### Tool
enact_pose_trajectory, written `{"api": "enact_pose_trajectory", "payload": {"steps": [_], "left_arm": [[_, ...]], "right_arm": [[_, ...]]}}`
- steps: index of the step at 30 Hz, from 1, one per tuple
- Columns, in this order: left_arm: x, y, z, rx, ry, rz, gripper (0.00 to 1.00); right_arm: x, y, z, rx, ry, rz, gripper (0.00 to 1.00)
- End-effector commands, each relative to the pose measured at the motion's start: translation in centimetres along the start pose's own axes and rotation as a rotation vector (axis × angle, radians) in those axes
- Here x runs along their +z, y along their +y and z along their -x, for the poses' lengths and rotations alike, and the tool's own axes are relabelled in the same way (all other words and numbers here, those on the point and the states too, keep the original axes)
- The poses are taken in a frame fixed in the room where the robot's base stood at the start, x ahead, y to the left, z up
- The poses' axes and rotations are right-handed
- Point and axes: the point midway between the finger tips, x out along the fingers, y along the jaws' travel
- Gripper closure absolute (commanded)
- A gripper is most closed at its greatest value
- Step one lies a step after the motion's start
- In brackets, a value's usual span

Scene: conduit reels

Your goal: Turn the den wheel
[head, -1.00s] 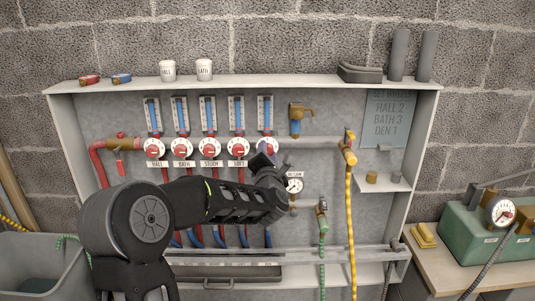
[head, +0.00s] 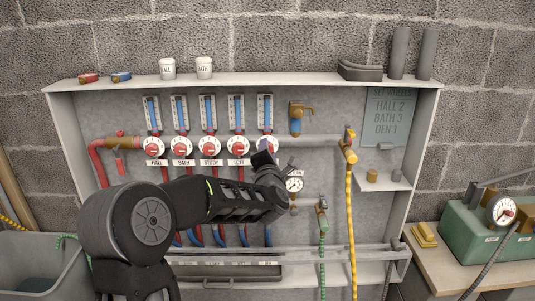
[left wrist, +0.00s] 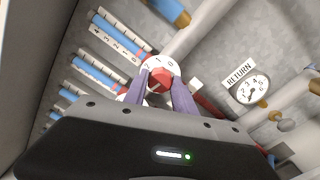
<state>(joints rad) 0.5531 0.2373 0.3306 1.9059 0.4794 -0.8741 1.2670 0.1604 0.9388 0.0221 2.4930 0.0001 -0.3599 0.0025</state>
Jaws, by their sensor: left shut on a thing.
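The den wheel (left wrist: 159,73), a white numbered dial with a red knob, is the rightmost of the row of wheels. In the head view only its top (head: 268,139) shows above my left gripper (head: 268,152), which hides the rest and its label. In the left wrist view my left gripper (left wrist: 159,92) has its two purple-grey fingers on either side of the red knob, shut on it. The hall wheel (head: 153,147), bath wheel (head: 182,146), study wheel (head: 210,146) and loft wheel (head: 238,146) stand to its left. My right gripper is not in view.
A sign (head: 388,117) reads "HALL 2, BATH 3, DEN 1". The return gauge (head: 294,184) sits just right of my left gripper. A yellow hose (head: 351,220) and a green hose (head: 322,245) hang to the right. Blue flow tubes (head: 208,110) rise above the wheels.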

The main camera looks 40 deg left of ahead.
Motion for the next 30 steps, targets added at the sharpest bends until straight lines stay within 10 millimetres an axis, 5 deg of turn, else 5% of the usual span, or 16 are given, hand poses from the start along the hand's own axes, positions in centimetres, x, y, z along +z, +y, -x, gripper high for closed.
{"api": "enact_pose_trajectory", "payload": {"steps": [30], "left_arm": [[0.1, 0.1, 0.0, -0.001, 0.0, -0.946, 1.0]], "right_arm": [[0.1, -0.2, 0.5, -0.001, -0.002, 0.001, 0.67]]}}
